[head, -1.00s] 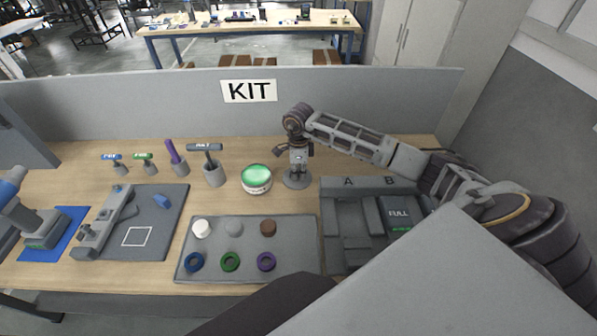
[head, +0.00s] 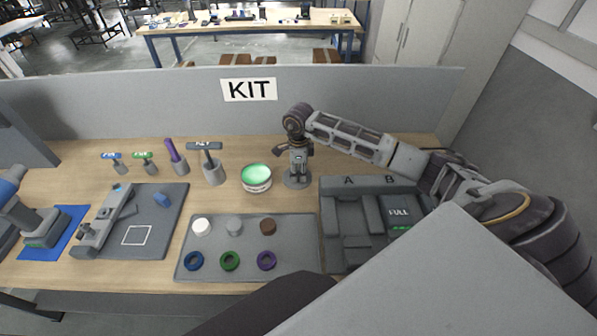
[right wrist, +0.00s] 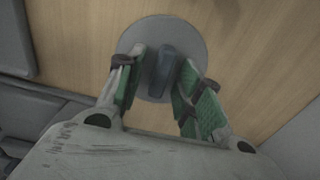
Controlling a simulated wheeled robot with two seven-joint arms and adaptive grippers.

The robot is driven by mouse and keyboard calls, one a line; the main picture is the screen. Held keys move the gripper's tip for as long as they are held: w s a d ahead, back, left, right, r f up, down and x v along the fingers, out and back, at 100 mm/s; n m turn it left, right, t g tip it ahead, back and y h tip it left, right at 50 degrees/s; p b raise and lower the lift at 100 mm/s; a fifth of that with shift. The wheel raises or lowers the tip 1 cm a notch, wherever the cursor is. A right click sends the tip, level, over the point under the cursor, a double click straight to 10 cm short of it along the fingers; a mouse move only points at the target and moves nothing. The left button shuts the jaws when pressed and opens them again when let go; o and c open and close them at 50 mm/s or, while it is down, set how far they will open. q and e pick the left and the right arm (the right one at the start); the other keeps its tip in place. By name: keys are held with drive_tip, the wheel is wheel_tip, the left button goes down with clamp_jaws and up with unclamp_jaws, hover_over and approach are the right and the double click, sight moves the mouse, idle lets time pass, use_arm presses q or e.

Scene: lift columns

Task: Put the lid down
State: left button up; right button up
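The lid (head: 297,182) is a grey round disc with a blue-grey upright handle. It lies flat on the wooden table, right of the green-topped round container. In the right wrist view the lid (right wrist: 190,45) lies beneath my right gripper, with its handle between the fingers. My right gripper (head: 297,152) is open just above the lid. In the right wrist view the gripper (right wrist: 163,62) shows green finger pads with a gap on each side of the handle.
The green-topped container (head: 256,178) stands close left of the lid. A grey tray (head: 215,262) with pucks and rings lies in front. The grey fixture marked A and B (head: 333,215) is at right. Upright tools stand at left. A grey partition (head: 370,95) closes the back.

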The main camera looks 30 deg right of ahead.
sight(298, 172)
use_arm(q)
drive_tip(key=shift+r, duration=0.15)
use_arm(e)
drive_tip(key=shift+r, duration=0.1)
use_arm(q)
drive_tip(key=shift+w+a+f+b, duration=0.2)
drive_tip(key=shift+a+f+b, duration=0.55)
drive_tip(key=shift+a+f, duration=0.15)
use_arm(e)
wheel_tip(298, 172, up, 12)
use_arm(q)
drive_tip(key=shift+d, duration=0.1)
drive_tip(key=shift+d, duration=0.9)
drive_tip(key=shift+a, duration=0.1)
use_arm(e)
drive_tip(key=shift+s, duration=0.1)
